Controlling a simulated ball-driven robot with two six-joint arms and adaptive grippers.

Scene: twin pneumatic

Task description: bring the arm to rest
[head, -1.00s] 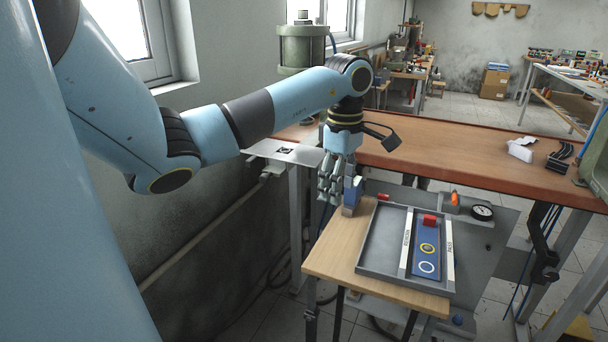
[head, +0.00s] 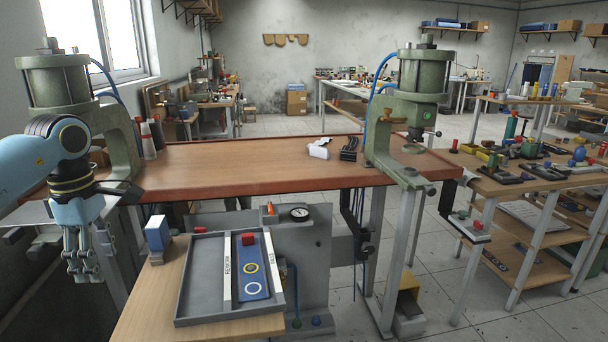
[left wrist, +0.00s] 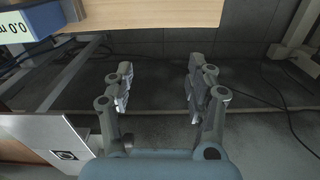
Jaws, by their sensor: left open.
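My left arm comes in from the left edge of the head view. Its gripper (head: 84,262) points down beside the left edge of the small wooden table (head: 150,300). In the left wrist view the gripper (left wrist: 160,90) is open, with its fingers apart and nothing between them. Past the fingers that view shows dark floor and wall. A blue and white block (head: 158,236) stands on the small table to the right of the gripper, apart from it. Its labelled side shows in the left wrist view (left wrist: 25,22). My right gripper is not in view.
One green press (head: 122,135) stands close behind my left arm, another (head: 405,110) at the bench's right end.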

